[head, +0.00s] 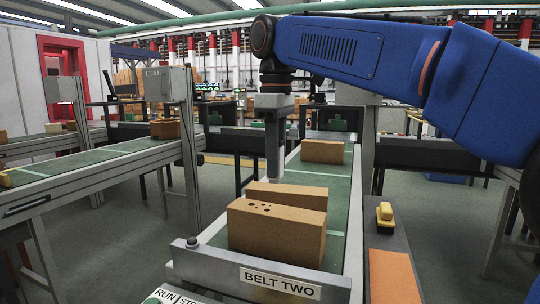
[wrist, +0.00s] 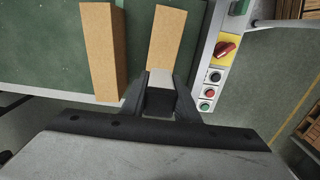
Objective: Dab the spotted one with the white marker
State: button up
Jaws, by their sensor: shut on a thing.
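The spotted one is a tan brick (head: 277,232) with several dark spots on its top, nearest on the green belt in the head view. A plain brick (head: 287,195) lies just behind it, and another plain brick (head: 323,151) lies farther back. My gripper (wrist: 160,101) is shut on the pale marker (wrist: 160,78), which projects between its fingers. In the head view, my gripper (head: 274,128) points down above the belt, beyond the spotted brick's top. Two bricks show in the wrist view, one left (wrist: 103,50) and one behind the marker (wrist: 167,35); no spots show there.
A low metal end plate (head: 270,272) reading BELT TWO borders the near end of the belt. A panel with buttons and a red switch (wrist: 225,48) runs along the belt's edge in the wrist view. A second conveyor (head: 90,165) stands at the left.

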aim_at(276, 182)
jog(key=shift+f, duration=2.9)
jog(key=shift+f, duration=0.6)
jog(key=shift+r, duration=0.1)
jog(key=shift+r, duration=3.45)
